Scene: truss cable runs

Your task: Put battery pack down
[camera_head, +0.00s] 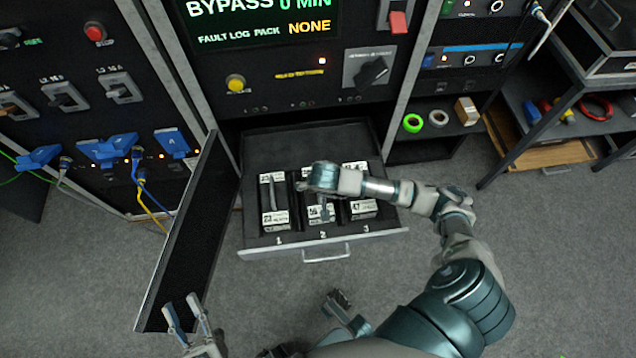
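An open drawer (262,250) holds battery packs in slots marked 1, 2 and 3: the left pack (273,200), the middle pack (318,222) and the right pack (363,206). My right arm comes in from the right, and its gripper (323,207) points down over the middle pack in slot 2. The wrist hides much of that pack's top, and I cannot tell whether the fingers hold it. My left gripper (185,318) is at the bottom left, its two fingers apart and empty, well away from the drawer.
A dark door panel (190,240) stands swung open left of the drawer. Above, the display (262,22) reads BYPASS 0 MIN and PACK NONE. Breaker panels (75,95) are on the left. A shelf with tape rolls (413,123) and a bench (560,90) stand right. The floor is clear.

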